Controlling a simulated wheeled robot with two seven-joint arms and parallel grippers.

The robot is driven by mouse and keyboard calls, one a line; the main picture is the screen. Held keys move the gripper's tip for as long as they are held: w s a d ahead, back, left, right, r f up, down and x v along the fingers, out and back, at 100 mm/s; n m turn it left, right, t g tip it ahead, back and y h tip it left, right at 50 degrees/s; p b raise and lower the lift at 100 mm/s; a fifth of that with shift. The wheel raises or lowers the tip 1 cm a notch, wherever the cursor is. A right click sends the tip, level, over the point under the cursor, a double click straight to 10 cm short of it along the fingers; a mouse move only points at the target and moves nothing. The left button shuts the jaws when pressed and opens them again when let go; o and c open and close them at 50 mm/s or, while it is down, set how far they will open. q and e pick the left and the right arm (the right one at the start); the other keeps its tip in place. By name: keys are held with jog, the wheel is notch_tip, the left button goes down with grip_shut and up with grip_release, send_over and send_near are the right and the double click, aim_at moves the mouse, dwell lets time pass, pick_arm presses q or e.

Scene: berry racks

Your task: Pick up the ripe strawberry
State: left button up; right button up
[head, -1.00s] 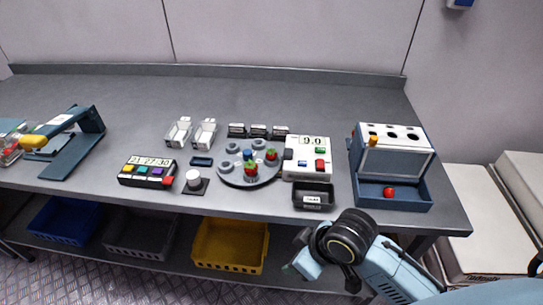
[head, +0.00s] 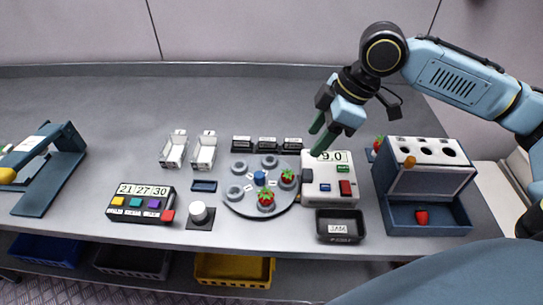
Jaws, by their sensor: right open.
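Two red strawberries with green leaves sit on a round grey plate (head: 238,207): one near its front (head: 266,200) and one at its right side (head: 288,178). Another red strawberry (head: 421,217) lies in the front tray of a dark blue dispenser box (head: 399,215). A red and green berry (head: 378,144) shows partly behind the box's left side. I cannot tell which one the task means. My right gripper (head: 321,133) is open and empty, with green fingertips above the back of the white scale, right of the plate. My left gripper is out of view.
The white scale (head: 311,190) reads 9.0. A black JAM tray (head: 340,239) stands in front of it. White cartons (head: 204,152), a button box (head: 113,202) and a white knob (head: 198,212) stand left of the plate. The back of the grey table (head: 120,100) is clear.

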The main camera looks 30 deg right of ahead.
jog(key=b, duration=0.1)
send_over(289, 174)
jog(key=s+d, duration=0.2)
notch_tip(289, 174, down, 6)
jog(key=f, duration=0.1)
jog(key=shift+w+a+f+b, duration=0.2)
jog(key=shift+w+f+b, duration=0.1)
jog(key=shift+f+b, duration=0.1)
jog(key=x, duration=0.3)
jog(key=shift+w+a+f+b, duration=0.1)
jog(key=shift+w+f+b, duration=0.15)
jog(key=shift+f+b, duration=0.1)
jog(key=shift+f, duration=0.15)
jog(key=c, duration=0.4)
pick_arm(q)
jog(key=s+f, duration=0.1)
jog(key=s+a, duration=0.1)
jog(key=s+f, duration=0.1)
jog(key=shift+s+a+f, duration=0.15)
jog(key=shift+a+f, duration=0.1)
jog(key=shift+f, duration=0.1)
pick_arm(e)
jog(key=shift+c, duration=0.9)
